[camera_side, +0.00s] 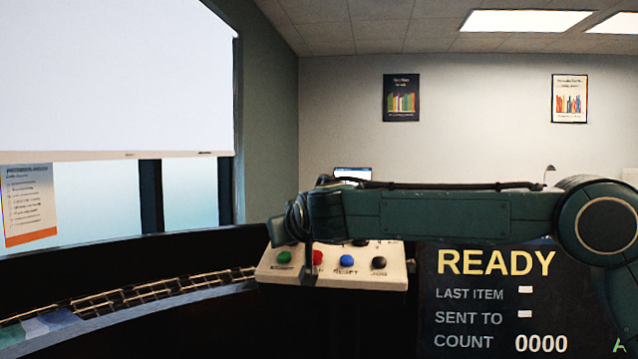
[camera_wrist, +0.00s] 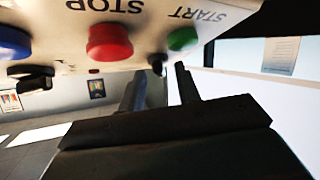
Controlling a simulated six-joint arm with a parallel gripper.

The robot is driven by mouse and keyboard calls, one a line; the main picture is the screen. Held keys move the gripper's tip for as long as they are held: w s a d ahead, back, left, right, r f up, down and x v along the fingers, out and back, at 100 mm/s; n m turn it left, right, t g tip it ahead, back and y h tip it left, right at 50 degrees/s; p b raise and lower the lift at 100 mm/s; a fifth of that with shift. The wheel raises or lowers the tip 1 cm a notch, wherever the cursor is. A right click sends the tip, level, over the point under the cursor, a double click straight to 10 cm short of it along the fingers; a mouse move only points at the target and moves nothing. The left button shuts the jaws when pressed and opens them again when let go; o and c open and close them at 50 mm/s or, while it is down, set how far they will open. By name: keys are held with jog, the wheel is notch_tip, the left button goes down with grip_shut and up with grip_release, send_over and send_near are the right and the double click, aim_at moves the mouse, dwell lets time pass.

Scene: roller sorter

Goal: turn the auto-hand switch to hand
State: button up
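The cream control panel (camera_side: 330,279) stands at the centre of the side view, and its underside-up picture fills the top of the wrist view (camera_wrist: 140,38). My gripper (camera_wrist: 159,70) is open, with a gap between its two fingers. A small black switch (camera_wrist: 157,63) shows between the fingertips, near the green START button. I cannot read its label, its setting, or whether the fingers touch it. In the side view my gripper (camera_side: 309,268) points down over the panel's left part, and my arm hides much of the upper row.
The front row has a green START button (camera_side: 284,257), a red button (camera_side: 318,258) partly covered, a blue RESET button (camera_side: 347,260) and a black JOG button (camera_side: 379,263). Another black knob (camera_wrist: 30,76) shows in the wrist view. A READY screen (camera_side: 480,330) stands right; a roller track (camera_side: 150,295) runs left.

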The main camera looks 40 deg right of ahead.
jog(key=shift+w+d+f, duration=0.2)
jog(key=shift+w, duration=0.3)
jog(key=c, duration=0.7)
